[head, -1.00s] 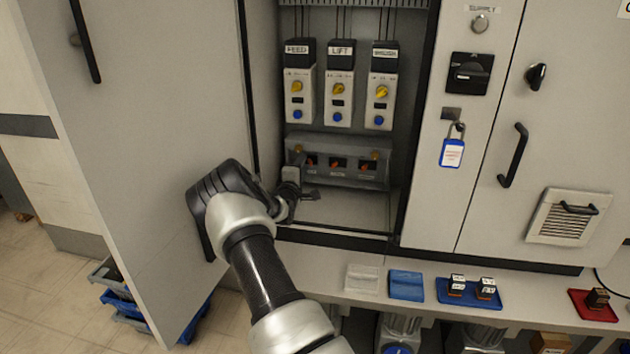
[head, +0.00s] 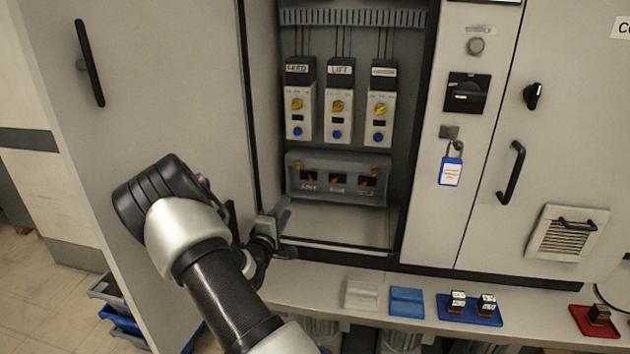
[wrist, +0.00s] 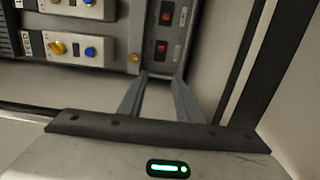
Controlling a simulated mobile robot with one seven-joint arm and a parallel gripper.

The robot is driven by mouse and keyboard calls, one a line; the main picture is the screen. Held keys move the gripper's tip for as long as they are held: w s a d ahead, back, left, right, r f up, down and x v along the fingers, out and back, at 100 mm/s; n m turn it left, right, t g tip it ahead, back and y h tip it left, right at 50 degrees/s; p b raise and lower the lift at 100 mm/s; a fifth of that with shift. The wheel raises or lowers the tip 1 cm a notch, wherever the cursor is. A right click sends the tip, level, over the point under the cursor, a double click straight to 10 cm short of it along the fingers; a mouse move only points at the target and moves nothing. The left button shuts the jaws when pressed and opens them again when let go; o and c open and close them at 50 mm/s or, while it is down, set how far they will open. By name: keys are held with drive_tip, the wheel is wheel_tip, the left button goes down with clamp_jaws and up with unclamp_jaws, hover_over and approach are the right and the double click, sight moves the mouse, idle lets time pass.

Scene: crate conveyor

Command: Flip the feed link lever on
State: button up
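The grey link panel (head: 290,188) sits low in the open cabinet, with three red-orange levers in dark windows. The leftmost lever (head: 309,176), under the FEED module, appears to be the feed link lever. In the wrist view it is the lower of two visible levers (wrist: 161,48), beyond my fingertips. Its on or off position is too small to tell. My gripper (head: 289,234) is at the cabinet's lower left opening, below and left of the panel. In the wrist view my gripper (wrist: 161,78) has its fingers apart with nothing between them.
Three modules with yellow knobs, including the FEED module (head: 298,120), hang above the panel. A blue tray (head: 470,310) and a red tray (head: 594,321) lie on the ledge. The cabinet floor is clear.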

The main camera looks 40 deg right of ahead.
drive_tip(key=s+r+m+g+p, duration=0.4)
drive_tip(key=s+r+m+g, duration=0.3)
drive_tip(key=s+r, duration=0.6)
drive_tip(key=shift+s+d+r+g+h, duration=0.15)
drive_tip(key=shift+d+r+g+h, duration=0.25)
drive_tip(key=shift+r+g, duration=0.55)
drive_tip(key=shift+r+t, duration=0.2)
drive_tip(key=shift+t, duration=0.05)
